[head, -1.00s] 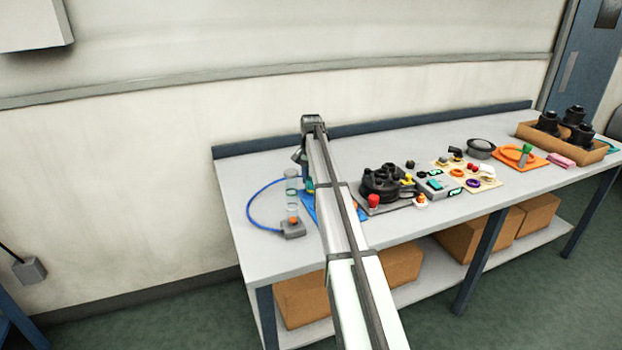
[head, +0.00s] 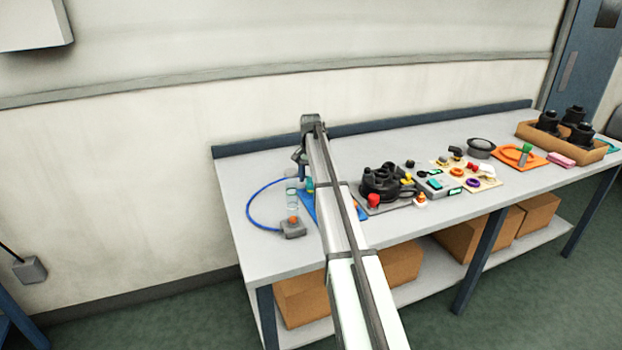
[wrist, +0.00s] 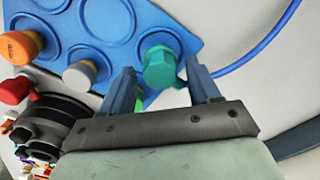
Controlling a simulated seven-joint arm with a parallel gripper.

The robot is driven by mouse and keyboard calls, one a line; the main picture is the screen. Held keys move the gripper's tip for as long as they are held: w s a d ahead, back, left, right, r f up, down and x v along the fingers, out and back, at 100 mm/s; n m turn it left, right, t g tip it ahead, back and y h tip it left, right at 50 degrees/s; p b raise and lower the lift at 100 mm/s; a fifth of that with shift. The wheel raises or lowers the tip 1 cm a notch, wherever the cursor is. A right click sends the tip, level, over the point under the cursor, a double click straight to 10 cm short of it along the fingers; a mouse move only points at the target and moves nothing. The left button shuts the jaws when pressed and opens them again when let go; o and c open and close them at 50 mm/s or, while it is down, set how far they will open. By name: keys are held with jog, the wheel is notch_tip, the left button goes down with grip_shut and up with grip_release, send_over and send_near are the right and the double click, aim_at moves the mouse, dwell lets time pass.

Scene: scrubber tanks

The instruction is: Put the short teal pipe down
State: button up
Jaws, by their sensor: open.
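The short teal pipe (wrist: 160,66) has a six-sided end that faces the wrist camera. It is at the edge of a blue tray (wrist: 190,42) with round recesses. My gripper (wrist: 161,92) is open, with one finger on each side of the pipe. There is a visible gap at the right finger; contact at the left finger is hard to tell. The pipe's lower end and whatever is under it are hidden. In the head view my arm covers most of the blue tray (head: 308,205), and the fingers are too small to make out.
A black round fixture (head: 378,184) stands right of my arm. A clear cylinder (head: 292,198) and blue hose (head: 250,205) lie to its left.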

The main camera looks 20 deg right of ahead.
notch_tip(320, 180, up, 12)
dwell(0.5)
